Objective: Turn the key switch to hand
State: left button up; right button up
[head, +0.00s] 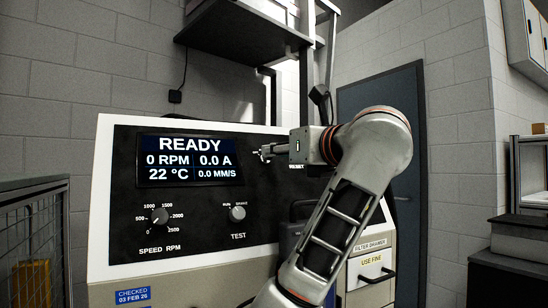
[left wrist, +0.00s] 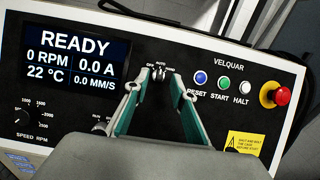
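The key switch (left wrist: 161,75) is a small dark switch on the black panel, with OFF and AUTO labels above it. A third label at its right is too small to read. I cannot tell where the key points. My left gripper (left wrist: 155,86) is open, its two teal fingers spread with their tips at either side below the switch. I cannot tell whether they touch it. My right gripper is in neither view.
The screen (head: 185,160) reads READY, 0 RPM. Right of the switch are blue reset (left wrist: 201,78), green start (left wrist: 223,82) and white halt (left wrist: 245,87) buttons and a red emergency stop (left wrist: 281,96). Speed (head: 159,215) and test (head: 237,213) knobs sit lower left.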

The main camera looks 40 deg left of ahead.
pick_arm(q)
jog(key=x, duration=0.3)
jog(key=shift+w+a+b, duration=0.15)
jog(key=shift+a+b, duration=0.15)
jog(key=shift+a, duration=0.05)
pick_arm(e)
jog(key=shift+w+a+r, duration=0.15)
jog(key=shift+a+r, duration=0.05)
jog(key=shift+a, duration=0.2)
pick_arm(q)
jog(key=shift+c, duration=0.4)
grip_shut()
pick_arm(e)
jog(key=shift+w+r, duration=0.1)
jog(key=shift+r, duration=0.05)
